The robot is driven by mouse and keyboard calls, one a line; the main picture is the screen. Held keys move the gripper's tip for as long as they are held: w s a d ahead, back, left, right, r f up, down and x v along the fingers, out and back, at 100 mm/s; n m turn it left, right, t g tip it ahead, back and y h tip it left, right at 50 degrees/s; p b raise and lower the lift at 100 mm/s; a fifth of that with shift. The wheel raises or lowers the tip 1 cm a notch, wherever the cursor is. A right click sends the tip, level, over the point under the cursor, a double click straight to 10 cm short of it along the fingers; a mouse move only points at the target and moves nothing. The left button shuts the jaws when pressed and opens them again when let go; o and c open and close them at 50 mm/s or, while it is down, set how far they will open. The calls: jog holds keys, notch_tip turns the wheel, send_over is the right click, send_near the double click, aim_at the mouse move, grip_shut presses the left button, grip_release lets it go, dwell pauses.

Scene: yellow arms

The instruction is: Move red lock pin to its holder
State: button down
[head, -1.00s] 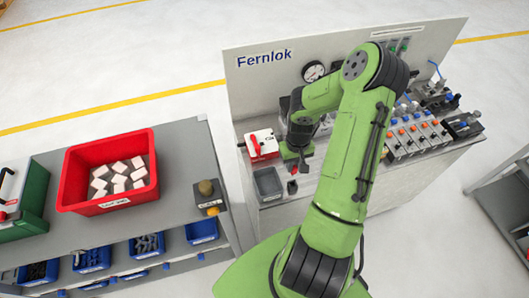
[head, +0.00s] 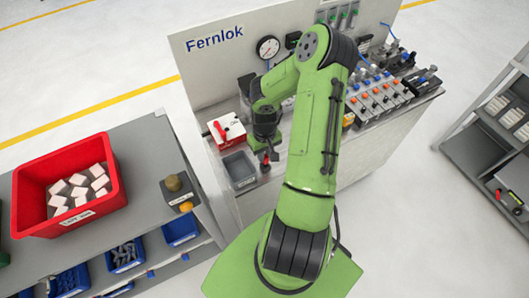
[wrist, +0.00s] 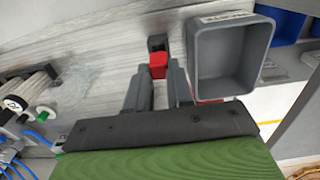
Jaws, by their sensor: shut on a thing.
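My gripper (wrist: 158,86) points down over the workbench, close beside the grey bin (wrist: 197,65). Its two dark fingers are shut on the red lock pin (wrist: 158,70), whose red part shows between the fingertips. A small black block (wrist: 157,43) adjoins the red part; I cannot tell whether it belongs to the pin or to a holder. In the head view my gripper (head: 265,146) is just right of the bin (head: 240,168), and a red spot of the pin (head: 265,159) shows below it. The pin's lower end is hidden.
A red-and-white box (head: 227,128) with a red lever stands behind the bin. A gauge (head: 268,48) is on the back panel. Valves with orange knobs (head: 378,97) fill the bench's right side. A red crate (head: 114,185) of white blocks is on the left shelf.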

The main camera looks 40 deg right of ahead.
jog(key=shift+f+b, duration=1.05)
jog(key=shift+b, duration=0.05)
dwell(0.4)
jog(key=c, duration=0.9)
grip_release()
notch_tip(320, 180, up, 10)
jog(key=p, duration=0.6)
jog(key=shift+f+p, duration=0.25)
jog(key=shift+p, duration=0.15)
jog(key=shift+f, duration=0.15)
